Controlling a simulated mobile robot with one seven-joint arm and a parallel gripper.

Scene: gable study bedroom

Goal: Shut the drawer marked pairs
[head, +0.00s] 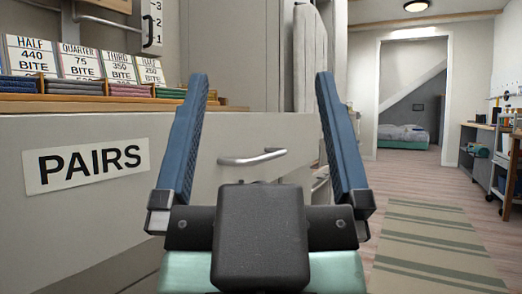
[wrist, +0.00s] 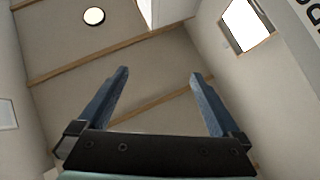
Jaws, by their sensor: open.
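The drawer marked PAIRS (head: 125,205) has a pale grey front that fills the left and middle of the head view. Its white PAIRS label (head: 86,165) is at the left. A metal bar handle (head: 252,157) shows between my fingers. My gripper (head: 262,85) is open and empty, with its two blue fingers spread in front of the drawer front. I cannot tell the distance between them. In the wrist view my gripper (wrist: 157,75) points up toward the ceiling, and the drawer is not clearly visible there. How far the drawer stands out is hard to tell.
Above the drawer front are cards (head: 83,60) and folded cloths (head: 75,89) in a wooden divider. To the right, a striped rug (head: 430,240) lies on open wooden floor leading to a doorway with a bed (head: 403,136). A workbench (head: 482,150) stands at the far right.

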